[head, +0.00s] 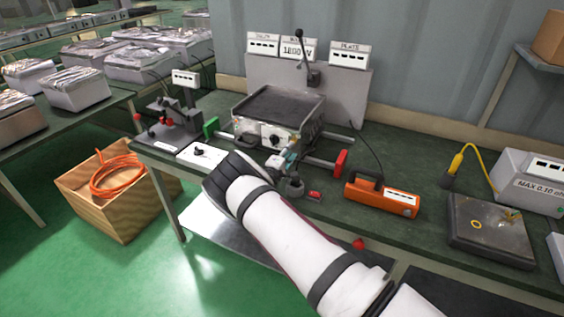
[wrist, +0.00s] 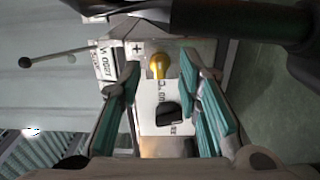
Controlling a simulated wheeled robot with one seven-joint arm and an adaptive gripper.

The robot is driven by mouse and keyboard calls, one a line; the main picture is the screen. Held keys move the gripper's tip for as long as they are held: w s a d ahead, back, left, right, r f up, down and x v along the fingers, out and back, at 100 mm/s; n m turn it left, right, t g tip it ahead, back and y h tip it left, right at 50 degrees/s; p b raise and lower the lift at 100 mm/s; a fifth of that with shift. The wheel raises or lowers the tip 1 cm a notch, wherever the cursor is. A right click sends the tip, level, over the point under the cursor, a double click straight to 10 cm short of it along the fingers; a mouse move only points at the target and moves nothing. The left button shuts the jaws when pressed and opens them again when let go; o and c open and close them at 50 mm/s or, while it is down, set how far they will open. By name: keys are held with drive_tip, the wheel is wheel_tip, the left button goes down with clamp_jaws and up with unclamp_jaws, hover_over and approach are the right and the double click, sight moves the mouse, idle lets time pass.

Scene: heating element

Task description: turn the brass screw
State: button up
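The brass screw (wrist: 158,65) shows in the wrist view as a rounded yellow head on a pale front panel (wrist: 150,97). It appears between my fingertips, with a gap on each side. My gripper (wrist: 161,72) is open, its two teal-padded fingers spread and empty. I cannot tell how far the tips are from the screw. In the head view my gripper (head: 288,159) is in front of the heating device (head: 283,105), near its front panel. The screw cannot be made out there. A dark knob (wrist: 168,113) is on the panel near the screw.
A red block (head: 340,162) and a green block (head: 211,127) flank the device. An orange box (head: 381,197) stands to the right, and a black stand (head: 170,135) to the left. A black lever (head: 300,48) rises behind. Bench surface (head: 400,150) is free behind the orange box.

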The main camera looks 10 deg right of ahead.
drive_tip(key=v, duration=0.8)
drive_tip(key=s+d+r+m+g, duration=0.55)
drive_tip(key=s+d+r, duration=0.3)
drive_tip(key=r, duration=0.25)
drive_tip(key=s+d+r+m+g, duration=0.5)
drive_tip(key=s+d+r+g, duration=0.15)
drive_tip(key=s+r, duration=0.35)
drive_tip(key=s+a+r+t+y, duration=0.1)
drive_tip(key=s+a+r+y, duration=0.2)
drive_tip(key=s, duration=0.6)
drive_tip(key=s+a+r+t+y, duration=0.1)
drive_tip(key=s+a+r+y, duration=0.2)
drive_tip(key=s+r, duration=0.3)
drive_tip(key=s+a+r+t+y, duration=0.1)
drive_tip(key=s+a+r+y, duration=0.2)
drive_tip(key=s, duration=1.1)
drive_tip(key=shift+s+a+r+y, duration=0.2)
drive_tip(key=shift+s+r+y, duration=0.05)
drive_tip(key=shift+r+y, duration=0.6)
